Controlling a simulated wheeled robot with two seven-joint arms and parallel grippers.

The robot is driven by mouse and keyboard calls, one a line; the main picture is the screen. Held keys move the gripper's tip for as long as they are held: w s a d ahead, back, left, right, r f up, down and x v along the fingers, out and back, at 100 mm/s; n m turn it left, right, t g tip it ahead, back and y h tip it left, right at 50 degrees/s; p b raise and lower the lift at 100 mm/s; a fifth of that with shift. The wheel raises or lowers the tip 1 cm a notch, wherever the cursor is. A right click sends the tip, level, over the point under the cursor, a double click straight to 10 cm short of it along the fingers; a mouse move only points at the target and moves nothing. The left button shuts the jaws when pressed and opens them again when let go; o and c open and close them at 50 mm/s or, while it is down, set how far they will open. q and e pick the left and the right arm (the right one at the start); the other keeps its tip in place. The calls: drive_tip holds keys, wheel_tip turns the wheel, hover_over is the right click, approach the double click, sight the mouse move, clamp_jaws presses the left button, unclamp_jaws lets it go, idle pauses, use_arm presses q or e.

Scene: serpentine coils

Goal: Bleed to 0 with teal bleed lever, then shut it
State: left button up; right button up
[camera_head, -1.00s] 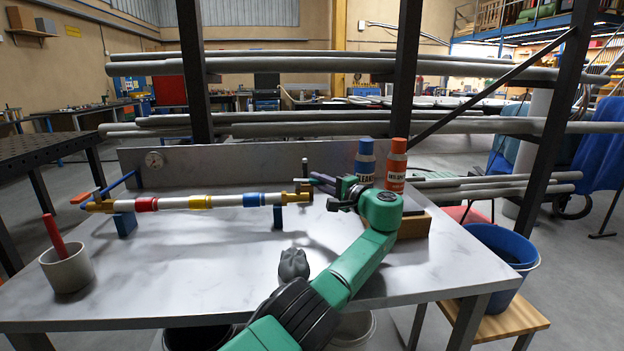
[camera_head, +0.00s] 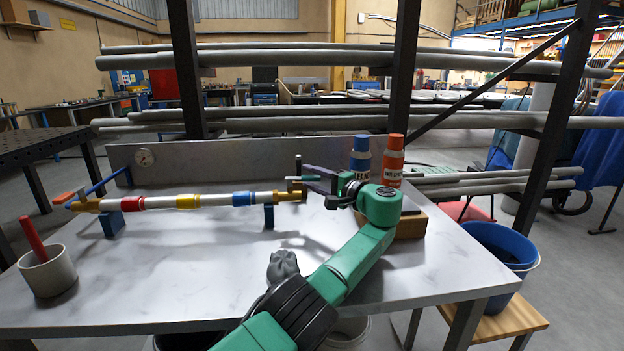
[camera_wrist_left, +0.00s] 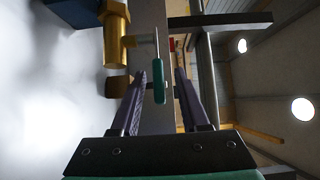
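The teal bleed lever (camera_head: 299,179) is at the right end of the pipe (camera_head: 215,201), by its brass fitting (camera_head: 290,194). In the left wrist view the lever (camera_wrist_left: 159,83) hangs between my left gripper's two purple fingers (camera_wrist_left: 160,82), with gaps at both sides. My left gripper (camera_head: 312,179) is open in the head view too, its fingers pointing left at the lever. My right gripper is out of view.
A blue-capped bottle (camera_head: 361,155) and an orange bottle (camera_head: 393,160) stand close behind my left wrist. A grey crumpled thing (camera_head: 283,266) lies in front. A cup (camera_head: 47,271) with a red tool stands at the left. The table's (camera_head: 170,275) middle is clear.

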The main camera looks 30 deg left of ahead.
use_arm(q)
drive_tip(key=shift+d, duration=0.1)
drive_tip(key=b+v, duration=0.1)
drive_tip(key=v, duration=1.3)
drive_tip(key=shift+d+b, duration=0.2)
drive_tip(key=shift+b, duration=0.1)
